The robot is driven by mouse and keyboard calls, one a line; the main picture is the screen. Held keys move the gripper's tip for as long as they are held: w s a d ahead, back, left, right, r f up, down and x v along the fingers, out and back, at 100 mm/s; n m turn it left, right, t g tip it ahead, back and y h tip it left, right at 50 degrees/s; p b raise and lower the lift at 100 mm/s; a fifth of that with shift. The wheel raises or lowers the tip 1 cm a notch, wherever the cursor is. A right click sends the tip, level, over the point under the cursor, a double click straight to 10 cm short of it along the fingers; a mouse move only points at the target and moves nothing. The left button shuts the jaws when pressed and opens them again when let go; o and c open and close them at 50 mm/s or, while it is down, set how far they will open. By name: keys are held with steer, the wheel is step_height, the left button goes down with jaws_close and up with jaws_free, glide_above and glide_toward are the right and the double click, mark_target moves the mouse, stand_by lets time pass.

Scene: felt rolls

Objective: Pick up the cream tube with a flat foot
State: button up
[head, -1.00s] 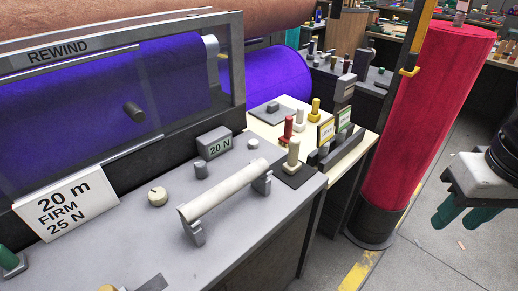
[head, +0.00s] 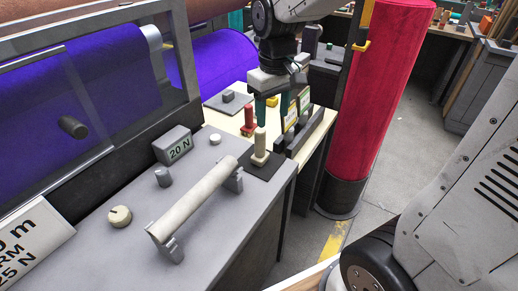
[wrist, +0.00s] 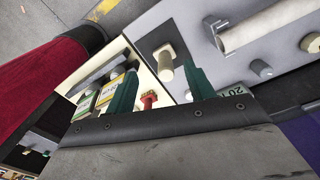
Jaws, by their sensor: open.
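The cream tube (head: 260,143) stands upright on its flat foot on a dark square pad (head: 264,166), at the far right corner of the grey bench. In the wrist view the tube (wrist: 165,66) appears between the tips of my two green fingers, with its foot toward the pad. My gripper (head: 272,108) is open and empty, above and slightly right of the tube in the head view. It also shows in the wrist view (wrist: 160,68). The fingers look apart from the tube; the exact height gap is hard to tell.
A red tube (head: 249,120) stands just behind the cream one. A dark rack (head: 296,133) with labelled cards lies close to the right. A longer cream roll (head: 193,198) rests in a cradle nearer me. A tall red felt roll (head: 375,100) stands to the right.

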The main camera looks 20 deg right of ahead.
glide_above(260, 130)
steer(key=f, duration=0.3)
steer(key=shift+w+d+f+n, duration=0.1)
steer(key=shift+d+n, duration=0.2)
steer(key=shift+w+f, duration=0.15)
steer(key=shift+f, duration=0.2)
steer(key=f, duration=0.7)
steer(key=shift+s+a+f, duration=0.1)
steer(key=shift+s+a, duration=0.15)
jaws_close()
